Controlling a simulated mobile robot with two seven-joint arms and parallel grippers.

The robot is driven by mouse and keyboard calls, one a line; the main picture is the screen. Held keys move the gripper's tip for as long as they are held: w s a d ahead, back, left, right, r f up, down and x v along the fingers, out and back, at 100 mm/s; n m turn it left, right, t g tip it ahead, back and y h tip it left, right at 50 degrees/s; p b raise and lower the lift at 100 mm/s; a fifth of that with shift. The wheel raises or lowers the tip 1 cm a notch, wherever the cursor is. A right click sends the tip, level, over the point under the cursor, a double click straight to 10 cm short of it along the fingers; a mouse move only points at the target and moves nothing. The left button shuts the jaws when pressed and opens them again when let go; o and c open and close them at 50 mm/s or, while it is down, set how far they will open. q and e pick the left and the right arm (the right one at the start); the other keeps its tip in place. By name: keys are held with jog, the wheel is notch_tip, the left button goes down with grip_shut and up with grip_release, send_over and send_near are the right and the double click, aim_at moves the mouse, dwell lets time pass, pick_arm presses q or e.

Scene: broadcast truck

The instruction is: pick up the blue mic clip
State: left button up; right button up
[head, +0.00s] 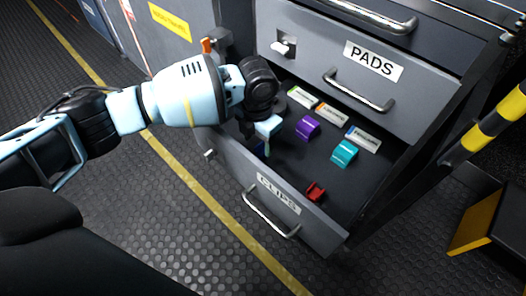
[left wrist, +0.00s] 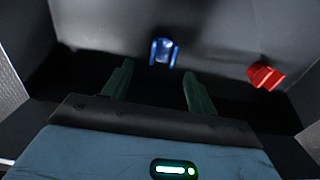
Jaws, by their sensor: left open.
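The blue mic clip (left wrist: 162,51) lies on the dark floor of the open drawer. In the left wrist view it sits just beyond my left gripper's fingertips, roughly centred between them and not held. My left gripper (left wrist: 158,76) is open and empty. In the head view the left gripper (head: 266,140) reaches down into the near left part of the drawer labelled CLIPS. The blue clip is mostly hidden there behind the gripper, with only a small blue patch showing. My right gripper is not in view.
A red clip (head: 316,191) lies near the drawer front; it also shows in the left wrist view (left wrist: 265,76). A purple clip (head: 307,128) and a teal clip (head: 344,153) lie farther back. A yellow-black striped bar (head: 497,122) stands right.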

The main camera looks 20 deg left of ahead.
aim_at(260, 153)
pick_arm(q)
jog(key=f+b, duration=0.2)
jog(key=f, duration=0.1)
jog(key=f+b, duration=0.1)
jog(key=f, duration=0.1)
jog(key=shift+w+d+f, duration=0.1)
jog(key=shift+w+d, duration=0.05)
jog(key=shift+w, duration=0.1)
jog(key=shift+c, duration=0.5)
jog(key=c, duration=1)
